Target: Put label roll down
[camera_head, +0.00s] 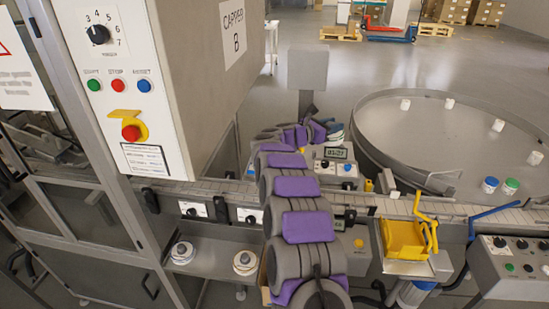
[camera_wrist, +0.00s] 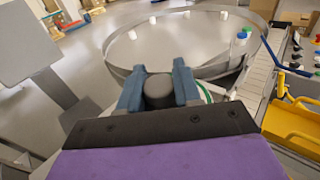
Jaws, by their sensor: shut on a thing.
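My gripper (camera_head: 324,128) is at the far end of my grey and purple arm, above the machine's conveyor side. In the wrist view its two blue-grey fingers (camera_wrist: 158,92) close around a dark grey round piece. A white label roll with a green edge (camera_head: 336,136) shows at the fingertips in the head view, mostly hidden by my gripper. Its pale, green-edged rim also shows in the wrist view (camera_wrist: 207,93), to the right of the fingers. The underside of the roll is hidden.
Two white rolls (camera_head: 182,252) (camera_head: 245,262) sit on a low shelf left of my arm. A conveyor (camera_head: 385,205) crosses behind my arm. A large round table (camera_head: 440,140) carries several small jars. A yellow holder (camera_head: 403,240) stands at right, and a control cabinet (camera_head: 170,60) at left.

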